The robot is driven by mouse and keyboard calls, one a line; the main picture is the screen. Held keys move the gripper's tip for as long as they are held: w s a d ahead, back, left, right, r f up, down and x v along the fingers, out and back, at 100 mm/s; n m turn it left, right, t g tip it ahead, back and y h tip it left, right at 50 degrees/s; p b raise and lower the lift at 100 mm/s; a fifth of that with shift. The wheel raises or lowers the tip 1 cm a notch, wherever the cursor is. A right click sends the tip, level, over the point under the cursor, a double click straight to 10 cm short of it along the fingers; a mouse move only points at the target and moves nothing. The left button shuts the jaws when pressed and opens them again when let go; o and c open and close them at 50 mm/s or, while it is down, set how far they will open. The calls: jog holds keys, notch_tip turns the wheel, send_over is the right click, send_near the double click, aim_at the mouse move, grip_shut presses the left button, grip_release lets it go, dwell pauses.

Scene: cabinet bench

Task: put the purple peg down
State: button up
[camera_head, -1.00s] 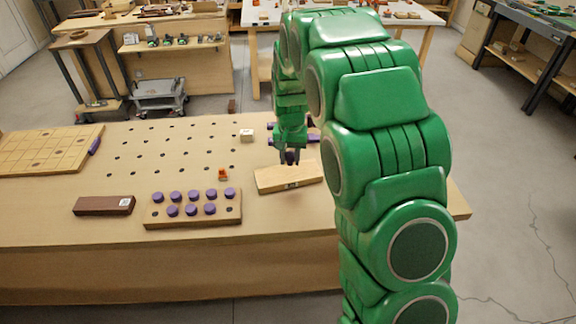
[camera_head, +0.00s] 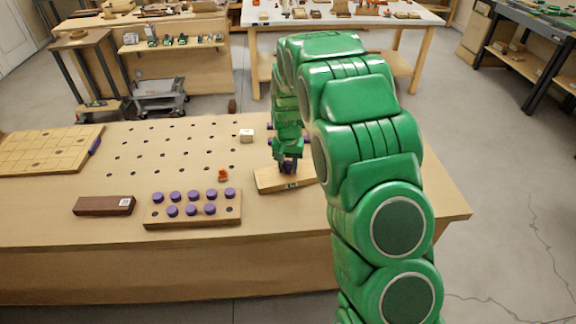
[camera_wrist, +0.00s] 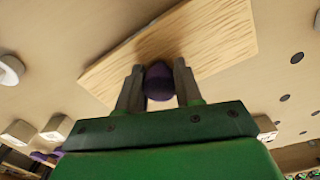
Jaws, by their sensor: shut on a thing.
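The purple peg (camera_wrist: 159,80) sits between the two fingers of my gripper (camera_wrist: 158,88) in the wrist view, and the fingers are shut on it. In the head view my gripper (camera_head: 288,168) is at a light wooden block (camera_head: 270,182) lying on the bench, with a bit of purple showing at the fingertips. The block also fills the area past the fingers in the wrist view (camera_wrist: 215,35). Whether the peg touches the block or is slightly above it I cannot tell.
A wooden rack (camera_head: 190,222) holds several purple pegs. A dark brown block (camera_head: 104,206) lies left of it. A gridded board (camera_head: 45,150) lies far left.

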aim_at(288, 163)
jog(key=o, duration=1)
jog(key=shift+f, duration=0.1)
notch_tip(288, 163, up, 12)
jog(key=s+d+r, duration=0.4)
jog(key=s+r, duration=0.3)
jog(key=s, duration=0.4)
jog(key=s+d+r, duration=0.1)
jog(key=s, duration=1.1)
jog(key=s+d+r+n+g, duration=0.1)
jog(key=s, duration=1)
jog(key=s+d+r+n, duration=0.1)
jog(key=s+d+r, duration=0.1)
jog(key=s, duration=1)
jog(key=shift+s+r+g, duration=0.1)
jog(key=shift+s+g, duration=0.25)
jog(key=shift+g, duration=0.05)
